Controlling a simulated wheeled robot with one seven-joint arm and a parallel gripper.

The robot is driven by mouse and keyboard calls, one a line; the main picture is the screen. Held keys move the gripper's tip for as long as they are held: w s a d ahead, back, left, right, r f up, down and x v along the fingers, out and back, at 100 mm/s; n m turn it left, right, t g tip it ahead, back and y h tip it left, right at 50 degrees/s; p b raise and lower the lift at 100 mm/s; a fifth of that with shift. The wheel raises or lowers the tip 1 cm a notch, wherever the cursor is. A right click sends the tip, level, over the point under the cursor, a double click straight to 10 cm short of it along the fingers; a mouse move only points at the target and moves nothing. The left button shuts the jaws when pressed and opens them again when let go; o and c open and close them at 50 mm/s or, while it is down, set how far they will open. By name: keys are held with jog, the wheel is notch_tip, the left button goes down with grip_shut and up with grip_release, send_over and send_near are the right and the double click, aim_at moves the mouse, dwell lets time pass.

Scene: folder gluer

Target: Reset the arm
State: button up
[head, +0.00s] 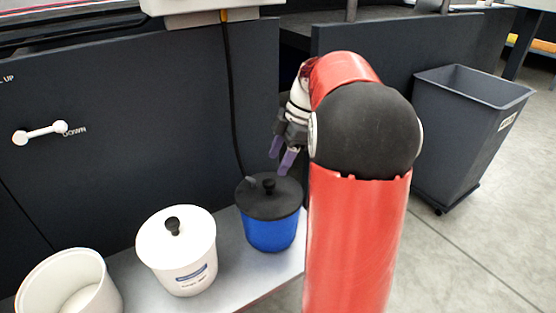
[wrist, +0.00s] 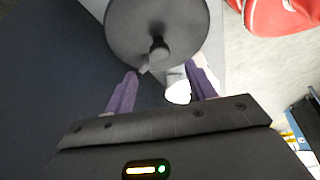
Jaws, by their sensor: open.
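My gripper (head: 282,156) has purple fingertips and is open. In the head view it hangs just above the black lid (head: 262,205) of a blue pot (head: 270,234). In the wrist view, my gripper (wrist: 160,92) has its two purple fingers spread apart, with the dark lid (wrist: 125,30) and its knob (wrist: 159,47) beyond them. No object is held between the fingers. My red arm stands in the middle of the head view and hides what is behind it.
A white lidded pot (head: 184,270) and an open white tub (head: 62,290) stand left of the blue pot on a grey shelf (head: 229,270). A dark machine panel (head: 130,150) with a white lever (head: 40,132) stands behind. A grey bin (head: 460,135) stands right on open floor.

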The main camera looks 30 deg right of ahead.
dwell(0.3)
jog(key=s+a+r+m+t+h+p, duration=0.2)
jog(key=s+a+r+m+p, duration=0.2)
jog(key=s+a+m, duration=0.3)
jog(key=s+a+r+m+t+h+p, duration=0.2)
jog(key=s+a+r+m+p, duration=0.2)
jog(key=s+a+m, duration=0.4)
jog(key=s+a+p, duration=0.1)
jog(key=s, duration=0.3)
jog(key=shift+s+a+r+t, duration=0.2)
jog(key=shift+s+a+t, duration=0.1)
